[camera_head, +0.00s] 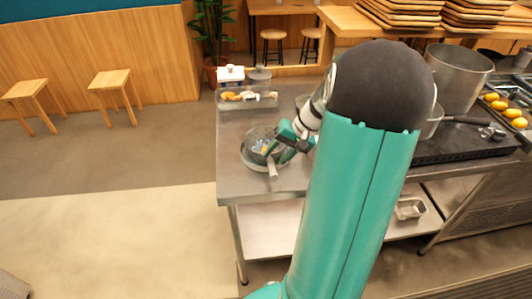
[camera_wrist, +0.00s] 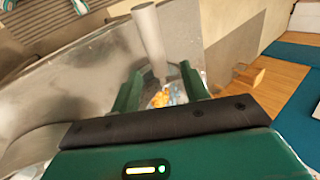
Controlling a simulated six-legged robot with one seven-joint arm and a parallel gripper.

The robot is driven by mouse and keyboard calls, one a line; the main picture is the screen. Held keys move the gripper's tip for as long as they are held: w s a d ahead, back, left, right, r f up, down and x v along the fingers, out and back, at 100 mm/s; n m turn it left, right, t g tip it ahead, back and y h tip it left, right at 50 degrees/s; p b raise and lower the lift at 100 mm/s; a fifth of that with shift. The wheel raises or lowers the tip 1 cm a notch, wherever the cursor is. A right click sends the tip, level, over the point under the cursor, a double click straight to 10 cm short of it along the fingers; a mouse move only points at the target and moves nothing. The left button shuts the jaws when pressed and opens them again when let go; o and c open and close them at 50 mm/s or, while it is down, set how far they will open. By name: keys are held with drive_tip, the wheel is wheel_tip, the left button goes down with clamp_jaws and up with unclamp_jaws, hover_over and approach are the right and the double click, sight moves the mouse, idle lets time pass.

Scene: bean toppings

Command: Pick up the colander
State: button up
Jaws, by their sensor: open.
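A round metal vessel with a pale handle, which I take to be the colander (camera_head: 258,140), sits in or on a wider round dish (camera_head: 249,160) near the left part of the steel table in the head view. Its perforations cannot be made out. My gripper (camera_head: 274,149) is at its right side, tilted down toward the handle (camera_head: 273,170). In the wrist view my gripper (camera_wrist: 162,85) has its two fingers apart, and a light grey handle-like bar (camera_wrist: 148,35) shows beyond them. Orange and blue bits (camera_wrist: 160,98) show between the fingers. Contact with the handle cannot be told.
A food tray (camera_head: 247,98) lies at the table's back left, with a small white box (camera_head: 231,74) behind it. A tall pot (camera_head: 459,75) and a black stovetop (camera_head: 462,145) are at right. My arm hides the middle of the steel table (camera_head: 232,128).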

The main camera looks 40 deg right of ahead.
sight(271, 160)
drive_tip(key=shift+x, duration=2.25)
clamp_jaws()
drive_tip(key=shift+d+r, duration=0.1)
drive_tip(key=shift+r, duration=0.4)
wheel_tip(271, 160, up, 2)
drive_tip(key=shift+r, duration=0.1)
drive_tip(key=s+r, duration=0.1)
drive_tip(key=r, duration=0.1)
drive_tip(key=s+a+r, duration=0.1)
drive_tip(key=s+r, duration=0.1)
drive_tip(key=s+a+r, duration=0.1)
drive_tip(key=s+r, duration=0.1)
drive_tip(key=shift+a+r, duration=0.1)
drive_tip(key=shift+r, duration=0.15)
drive_tip(key=s+a+r, duration=0.3)
drive_tip(key=s, duration=0.5)
drive_tip(key=shift+a+r, duration=0.2)
